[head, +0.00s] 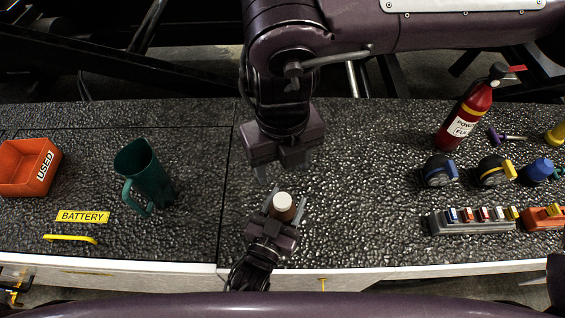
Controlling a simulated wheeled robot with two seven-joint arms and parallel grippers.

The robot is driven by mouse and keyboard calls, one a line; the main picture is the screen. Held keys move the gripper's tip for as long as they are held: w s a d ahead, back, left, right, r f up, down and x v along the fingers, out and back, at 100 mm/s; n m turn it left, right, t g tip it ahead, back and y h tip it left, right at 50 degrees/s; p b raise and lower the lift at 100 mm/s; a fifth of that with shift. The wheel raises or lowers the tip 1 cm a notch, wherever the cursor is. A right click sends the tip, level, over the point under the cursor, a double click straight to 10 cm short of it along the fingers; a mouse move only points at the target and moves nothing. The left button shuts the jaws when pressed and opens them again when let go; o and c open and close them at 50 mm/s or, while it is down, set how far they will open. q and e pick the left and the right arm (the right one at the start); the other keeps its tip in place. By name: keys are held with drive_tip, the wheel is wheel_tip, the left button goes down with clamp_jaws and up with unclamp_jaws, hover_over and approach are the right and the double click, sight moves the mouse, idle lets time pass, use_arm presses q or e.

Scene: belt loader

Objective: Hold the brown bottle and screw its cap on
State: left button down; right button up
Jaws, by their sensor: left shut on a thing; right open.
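The brown bottle (283,215) stands near the front edge of the dark textured worktop, in the middle of the head view. A white cap (283,201) sits at its top; I cannot tell how tightly it is seated. My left gripper (284,207) comes from the front edge and is shut on the bottle, one finger on each side. My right gripper (279,178) hangs from above, just behind the bottle. Its fingers are apart, with nothing seen between them. The lower part of the bottle is hidden by my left gripper.
On the left are an orange bin (15,184), a green jug (148,176), a yellow BATTERY label (82,217) and a yellow handle (70,239). On the right are a red extinguisher (466,118), several round devices and a grey rack (470,226). The worktop around the bottle is clear.

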use_arm(q)
drive_tip(key=c, duration=0.5)
unclamp_jaws()
drive_tip(key=shift+s, duration=0.1)
drive_tip(key=b+v, duration=0.2)
drive_tip(key=v, duration=0.5)
drive_tip(key=shift+s+a, duration=0.15)
drive_tip(key=shift+s, duration=0.1)
